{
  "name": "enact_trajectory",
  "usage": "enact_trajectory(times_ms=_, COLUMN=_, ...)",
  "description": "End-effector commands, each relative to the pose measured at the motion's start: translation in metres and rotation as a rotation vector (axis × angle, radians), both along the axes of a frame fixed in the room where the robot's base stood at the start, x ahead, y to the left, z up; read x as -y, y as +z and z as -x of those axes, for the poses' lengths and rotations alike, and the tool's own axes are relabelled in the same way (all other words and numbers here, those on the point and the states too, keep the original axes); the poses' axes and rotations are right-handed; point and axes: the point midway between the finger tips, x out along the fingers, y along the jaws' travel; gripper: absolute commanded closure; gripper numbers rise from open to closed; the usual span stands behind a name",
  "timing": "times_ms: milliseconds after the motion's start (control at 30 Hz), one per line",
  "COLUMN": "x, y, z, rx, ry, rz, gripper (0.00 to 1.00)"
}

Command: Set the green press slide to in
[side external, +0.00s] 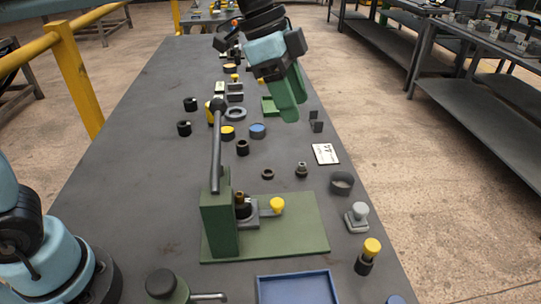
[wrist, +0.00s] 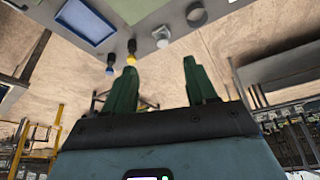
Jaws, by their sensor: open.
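The green press has a flat green base plate (side external: 300,238) and an upright green block with a long dark lever (side external: 216,150) ending in a black knob. Its slide (side external: 277,204) shows as a yellow knob on a grey stem, sticking out to the right of the press. I cannot tell the slide's exact setting. My gripper (side external: 287,108) is open and empty, above the table and well beyond the press, apart from it. In the wrist view, its two green fingers (wrist: 161,75) stand wide apart with nothing between them.
A blue tray (side external: 297,289) lies in front of the press; it also shows in the wrist view (wrist: 88,21). A yellow-topped post (side external: 370,250) and grey knob (side external: 357,216) stand right of the press. Several small parts and a white card (side external: 325,154) lie beyond it.

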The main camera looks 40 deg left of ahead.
Motion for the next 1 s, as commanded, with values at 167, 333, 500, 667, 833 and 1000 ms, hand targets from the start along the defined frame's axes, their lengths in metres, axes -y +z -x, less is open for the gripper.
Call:
enact_trajectory(times_ms=167, x=-0.018, y=0.019, z=0.010, rx=0.010, ry=0.114, rz=-0.006, gripper=0.43)
enact_trajectory(times_ms=333, x=-0.038, y=0.023, z=0.021, rx=0.024, ry=0.254, rz=-0.009, gripper=0.43)
enact_trajectory(times_ms=500, x=-0.058, y=0.027, z=0.033, rx=0.041, ry=0.393, rz=-0.005, gripper=0.43)
enact_trajectory(times_ms=667, x=-0.076, y=0.028, z=0.045, rx=0.060, ry=0.520, rz=0.002, gripper=0.43)
enact_trajectory(times_ms=833, x=-0.094, y=0.028, z=0.058, rx=0.082, ry=0.652, rz=0.016, gripper=0.43)
enact_trajectory(times_ms=1000, x=-0.111, y=0.027, z=0.071, rx=0.107, ry=0.782, rz=0.035, gripper=0.43)
